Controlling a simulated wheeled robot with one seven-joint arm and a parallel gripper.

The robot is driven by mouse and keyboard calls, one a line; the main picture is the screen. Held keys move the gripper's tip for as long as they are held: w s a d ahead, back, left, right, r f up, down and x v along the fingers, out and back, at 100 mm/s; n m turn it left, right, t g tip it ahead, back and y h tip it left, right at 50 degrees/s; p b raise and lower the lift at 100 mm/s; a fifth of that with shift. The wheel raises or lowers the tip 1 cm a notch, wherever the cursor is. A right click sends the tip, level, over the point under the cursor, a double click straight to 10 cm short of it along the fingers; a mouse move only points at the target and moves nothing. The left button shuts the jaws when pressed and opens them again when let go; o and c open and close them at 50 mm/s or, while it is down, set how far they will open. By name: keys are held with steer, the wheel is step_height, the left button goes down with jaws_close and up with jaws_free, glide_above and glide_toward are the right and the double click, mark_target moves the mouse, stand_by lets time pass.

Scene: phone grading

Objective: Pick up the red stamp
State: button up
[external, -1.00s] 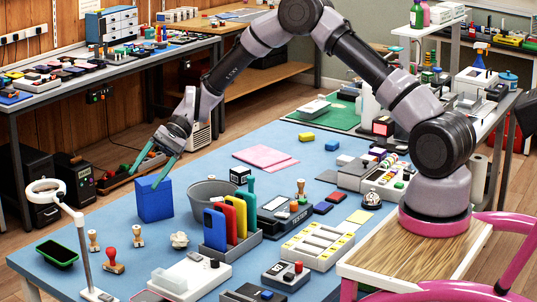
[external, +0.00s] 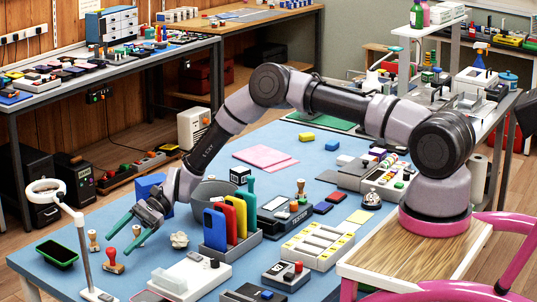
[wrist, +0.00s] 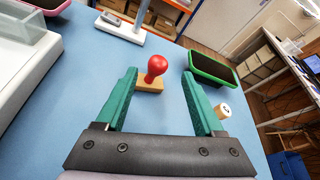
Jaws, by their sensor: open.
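The red stamp (external: 111,258) has a round red knob on a wooden base and stands upright on the blue table (external: 90,212), near its left end. My gripper (external: 123,236) is open and empty, above and just beside the stamp, with its green fingers pointing to the lower left. In the wrist view the red stamp (wrist: 155,72) shows beyond and between the two spread green fingers, nearer the left one. Its base is partly behind the left finger. No contact is visible.
A green-framed phone (external: 57,254) lies at the left. A ring lamp (external: 77,222) stands in front of it. A white scale (external: 189,274) is to the right.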

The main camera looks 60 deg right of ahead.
mark_target(112, 259)
steer(key=x, duration=0.5)
steer(key=shift+s, duration=0.2)
jaws_close()
steer(key=shift+r, duration=0.15)
